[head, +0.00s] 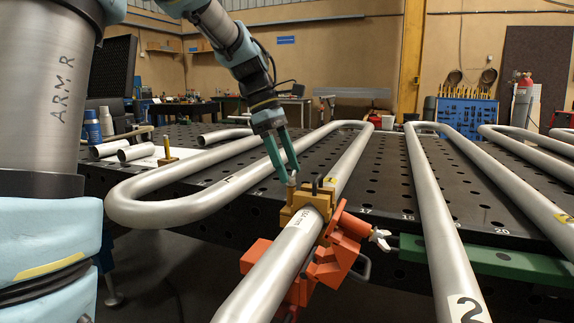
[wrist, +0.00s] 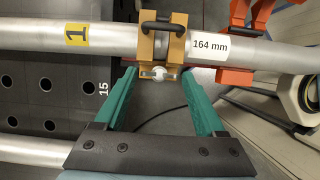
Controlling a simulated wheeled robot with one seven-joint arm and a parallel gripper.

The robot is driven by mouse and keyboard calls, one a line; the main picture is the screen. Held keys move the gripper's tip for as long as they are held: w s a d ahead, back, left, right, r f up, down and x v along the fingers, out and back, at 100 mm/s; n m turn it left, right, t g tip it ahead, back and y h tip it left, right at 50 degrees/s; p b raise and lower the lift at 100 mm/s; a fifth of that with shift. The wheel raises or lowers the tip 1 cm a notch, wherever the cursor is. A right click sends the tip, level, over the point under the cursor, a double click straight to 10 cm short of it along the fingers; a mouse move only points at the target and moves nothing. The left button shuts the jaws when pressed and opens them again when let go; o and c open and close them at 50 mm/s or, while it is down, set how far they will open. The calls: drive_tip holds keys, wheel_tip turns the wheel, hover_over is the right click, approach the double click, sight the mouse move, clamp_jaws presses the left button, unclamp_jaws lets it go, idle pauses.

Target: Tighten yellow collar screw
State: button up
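The yellow collar (head: 308,199) sits around a silver pipe (head: 262,284) near the table's front edge. In the wrist view the collar (wrist: 146,48) shows a black handle across its top. Its screw (wrist: 159,73) has a pale, rounded head on the near side of the collar; it also shows in the head view (head: 292,179). My gripper (head: 286,172) has teal fingers and is above the collar at the screw. In the wrist view my gripper (wrist: 161,75) is open, one finger on each side of the screw head, with visible gaps on both sides.
An orange clamp (head: 342,240) with a pale wing nut (head: 380,238) is beside the collar. More bent pipes (head: 432,200) lie over the perforated black table (head: 385,182). A label reading 164 mm (wrist: 210,50) and a yellow "1" label (wrist: 76,36) mark the pipe.

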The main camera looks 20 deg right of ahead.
drive_tip(key=c, duration=1)
